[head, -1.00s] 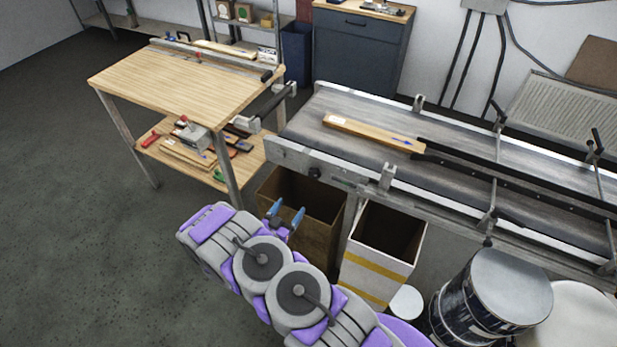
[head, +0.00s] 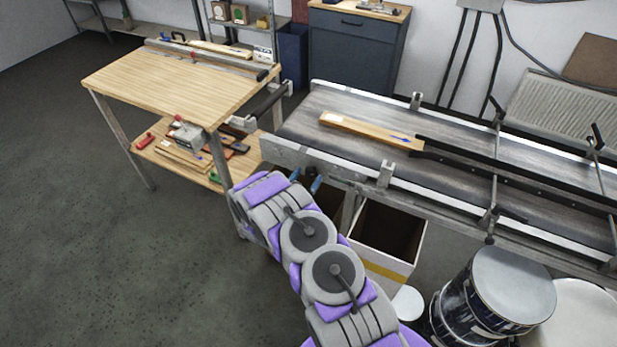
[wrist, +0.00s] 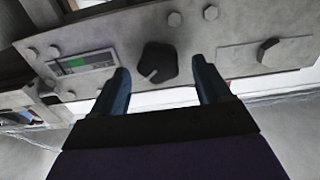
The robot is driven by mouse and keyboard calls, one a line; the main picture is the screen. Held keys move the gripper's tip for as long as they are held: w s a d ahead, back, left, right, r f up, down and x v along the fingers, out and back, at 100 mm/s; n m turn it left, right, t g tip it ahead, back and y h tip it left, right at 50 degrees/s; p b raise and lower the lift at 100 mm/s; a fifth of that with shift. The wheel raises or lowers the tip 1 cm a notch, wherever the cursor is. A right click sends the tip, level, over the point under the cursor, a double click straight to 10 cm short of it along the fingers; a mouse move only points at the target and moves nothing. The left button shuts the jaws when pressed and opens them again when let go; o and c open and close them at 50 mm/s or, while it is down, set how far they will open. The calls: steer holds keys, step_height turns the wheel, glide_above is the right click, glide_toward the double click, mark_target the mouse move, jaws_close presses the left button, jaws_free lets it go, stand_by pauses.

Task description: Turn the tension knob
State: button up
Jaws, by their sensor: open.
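The tension knob (wrist: 158,63) is a black lobed knob with a light pointer mark, on a grey metal plate (wrist: 225,60) in the wrist view. My gripper (wrist: 160,80) is open, with one blue finger at the lower left of the knob and the other at its lower right. The knob shows in the gap between the fingertips, and I cannot tell whether they touch it. In the head view my gripper (head: 306,182) is at the near left end of the conveyor, just below its side plate. The knob is hard to make out there.
A small gauge with a green band (wrist: 78,64) and several bolt heads sit around the knob. The conveyor (head: 300,128) carries a wooden strip (head: 370,131). A workbench (head: 175,85) stands at left, a white bin (head: 410,265) below the conveyor and drums (head: 490,300) at right.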

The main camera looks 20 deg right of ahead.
steer(key=shift+x, duration=0.8)
steer(key=c, duration=1)
steer(key=shift+m, duration=0.3)
steer(key=m+p, duration=0.3)
steer(key=shift+r+m, duration=0.1)
steer(key=shift+m, duration=0.2)
steer(key=shift+s+d+m+p, duration=0.15)
steer(key=shift+m+p, duration=0.6)
steer(key=shift+m, duration=1.05)
